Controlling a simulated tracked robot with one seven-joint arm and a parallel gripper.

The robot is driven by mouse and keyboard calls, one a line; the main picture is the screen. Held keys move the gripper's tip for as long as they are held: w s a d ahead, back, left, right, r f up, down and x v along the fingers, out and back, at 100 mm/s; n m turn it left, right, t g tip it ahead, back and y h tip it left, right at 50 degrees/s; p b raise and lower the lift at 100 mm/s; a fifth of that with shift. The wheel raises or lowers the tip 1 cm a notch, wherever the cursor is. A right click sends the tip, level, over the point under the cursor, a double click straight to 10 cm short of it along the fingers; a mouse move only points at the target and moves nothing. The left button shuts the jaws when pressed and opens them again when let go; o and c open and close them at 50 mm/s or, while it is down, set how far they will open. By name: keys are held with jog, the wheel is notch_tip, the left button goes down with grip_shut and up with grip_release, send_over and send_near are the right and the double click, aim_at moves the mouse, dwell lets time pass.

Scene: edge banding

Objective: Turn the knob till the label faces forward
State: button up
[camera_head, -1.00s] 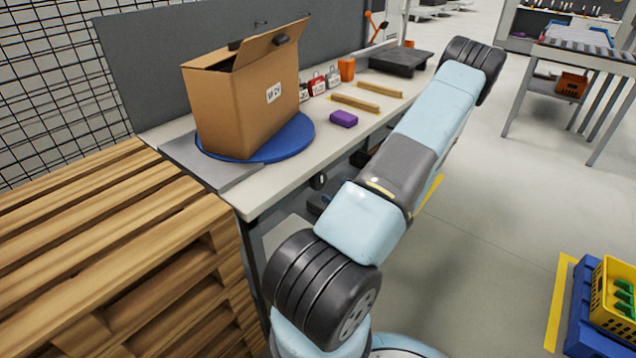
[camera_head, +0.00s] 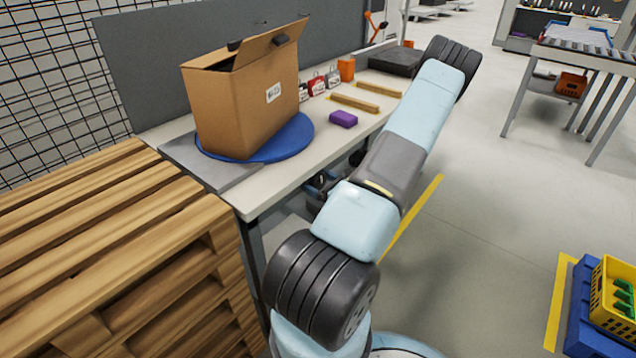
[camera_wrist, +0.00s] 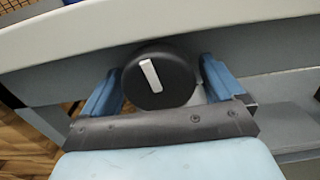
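A cardboard box (camera_head: 245,105) with open flaps stands on a blue round turntable (camera_head: 295,143) on the workbench. Its white label (camera_head: 273,93) shows on the side toward the right of the head view. In the wrist view a round black knob (camera_wrist: 178,88) with a white pointer bar sits under the bench edge. The bar leans slightly, its top to the left. My gripper (camera_wrist: 162,68) is open, with one blue finger on each side of the knob. Small gaps seem to remain beside it. In the head view my arm mostly hides the gripper and knob.
The workbench (camera_head: 300,170) also holds a purple block (camera_head: 343,119), wooden strips (camera_head: 355,103), small packs and an orange item (camera_head: 347,68). A wooden pallet stack (camera_head: 110,225) stands close at left. The floor at right is open up to a yellow crate (camera_head: 612,295).

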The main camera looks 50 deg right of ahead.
jog(key=c, duration=0.9)
jog(key=shift+m, duration=0.9)
jog(key=o, duration=1)
jog(key=shift+s, duration=0.15)
jog(key=s+d, duration=0.1)
jog(key=s, duration=1.2)
jog(key=shift+s, duration=0.25)
